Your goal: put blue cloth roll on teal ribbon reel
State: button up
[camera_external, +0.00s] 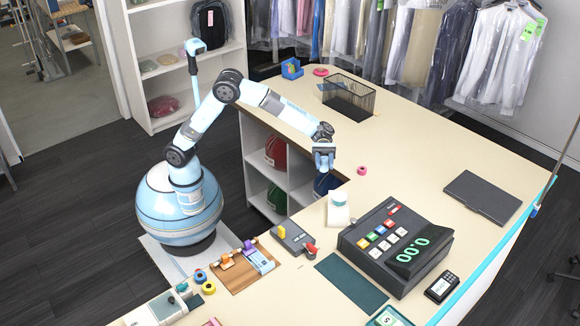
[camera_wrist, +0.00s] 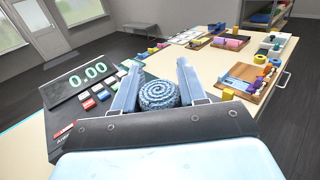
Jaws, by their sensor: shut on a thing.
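My gripper (camera_external: 324,164) is above the counter's inner edge, fingers pointing down in the external view. In the wrist view, the two light-blue fingers (camera_wrist: 158,88) are shut on the blue cloth roll (camera_wrist: 158,95), whose spiral end faces the camera. The roll is hard to make out in the external view. A small blue-teal reel (camera_external: 200,276), which looks like the teal ribbon reel, sits at the lower left of the counter, far from my gripper. It seems to show at the right of the wrist view (camera_wrist: 275,61).
A yellow reel (camera_external: 208,288) stands close to the blue-teal one, with a brown tray (camera_external: 236,281) to their right. A cash register (camera_external: 395,245), white dispenser (camera_external: 338,212) and card device (camera_external: 293,237) stand nearer my gripper. A pink reel (camera_external: 362,170) lies right of it.

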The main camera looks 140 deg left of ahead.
jog(key=w+f, duration=0.2)
jog(key=w+a+f, duration=0.1)
jog(key=w+f, duration=0.1)
jog(key=w+a+f, duration=0.1)
jog(key=w+f, duration=0.1)
jog(key=w, duration=0.1)
jog(key=shift+a+f, duration=0.2)
jog(key=shift+f, duration=0.2)
jog(key=shift+w+f, duration=0.2)
notch_tip(320, 180, down, 3)
jog(key=shift+w+a+f, duration=0.1)
jog(key=shift+f, duration=0.05)
jog(key=o, duration=1)
